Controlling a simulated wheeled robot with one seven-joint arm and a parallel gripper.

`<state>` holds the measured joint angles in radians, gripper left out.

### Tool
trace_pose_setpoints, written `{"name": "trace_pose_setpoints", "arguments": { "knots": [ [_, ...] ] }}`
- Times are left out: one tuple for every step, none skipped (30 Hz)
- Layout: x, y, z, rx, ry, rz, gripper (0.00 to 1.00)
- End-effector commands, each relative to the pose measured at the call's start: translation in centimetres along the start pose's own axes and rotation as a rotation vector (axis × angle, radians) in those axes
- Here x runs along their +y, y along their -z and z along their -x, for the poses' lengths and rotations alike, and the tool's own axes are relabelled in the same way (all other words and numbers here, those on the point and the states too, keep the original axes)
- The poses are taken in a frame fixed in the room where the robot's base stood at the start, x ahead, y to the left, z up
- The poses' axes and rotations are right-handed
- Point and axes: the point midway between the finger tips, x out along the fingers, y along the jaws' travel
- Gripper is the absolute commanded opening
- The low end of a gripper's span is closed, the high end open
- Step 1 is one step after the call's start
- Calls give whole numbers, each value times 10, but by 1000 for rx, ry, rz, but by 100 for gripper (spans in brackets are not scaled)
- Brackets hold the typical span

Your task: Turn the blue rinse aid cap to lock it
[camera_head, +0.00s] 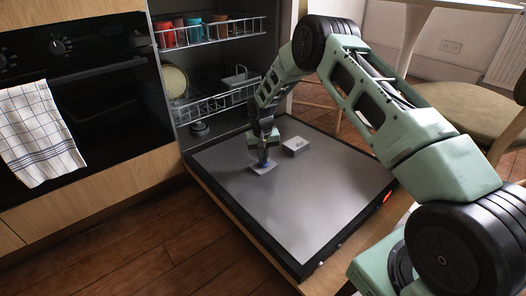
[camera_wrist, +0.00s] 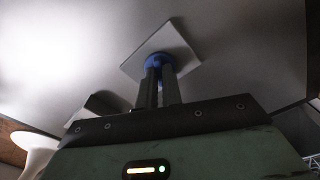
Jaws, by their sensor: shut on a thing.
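The blue rinse aid cap (camera_wrist: 159,60) sits on a light square plate (camera_wrist: 182,41) on the inner face of the lowered dishwasher door (camera_head: 335,195). In the head view the cap (camera_head: 263,165) is a small blue spot, mostly hidden under my gripper. My gripper (camera_head: 264,158) points down at the door and is shut on the cap. In the wrist view both dark fingers (camera_wrist: 159,72) are close together at the cap, and their tips hide part of it. The cap's exact turn angle cannot be told.
The dishwasher's upper rack (camera_head: 215,33) holds several coloured cups, and the lower rack (camera_head: 215,105) holds a plate. A black oven with a checked towel (camera_head: 38,133) is at left. A chair is at right.

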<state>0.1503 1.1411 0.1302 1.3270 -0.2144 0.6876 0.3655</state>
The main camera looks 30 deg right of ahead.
Motion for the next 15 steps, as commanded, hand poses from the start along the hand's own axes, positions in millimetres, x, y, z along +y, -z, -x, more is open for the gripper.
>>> {"name": "trace_pose_setpoints", "arguments": {
  "knots": [
    [-1,-1,6,-2,-3,-41,0],
    [0,-1,6,-3,-6,-69,0],
    [0,-1,6,-4,-6,-107,0],
    [0,-1,6,-3,-8,-136,0],
    [0,-1,6,-3,-8,-165,0],
    [0,-1,5,-3,-9,-203,0],
    [0,-1,5,-2,-11,-232,0],
    [-1,-1,5,-2,-11,-260,0],
    [0,-1,5,-3,-13,-298,0],
    [0,-1,4,-3,-14,-327,0],
    [0,-1,4,-3,-15,-356,0],
    [0,-1,4,-2,-16,-394,0],
    [-1,-1,4,-2,-17,-422,0],
    [-1,-1,4,-3,-18,-451,0],
    [0,-1,3,-3,-20,-489,0]
  ]
}}
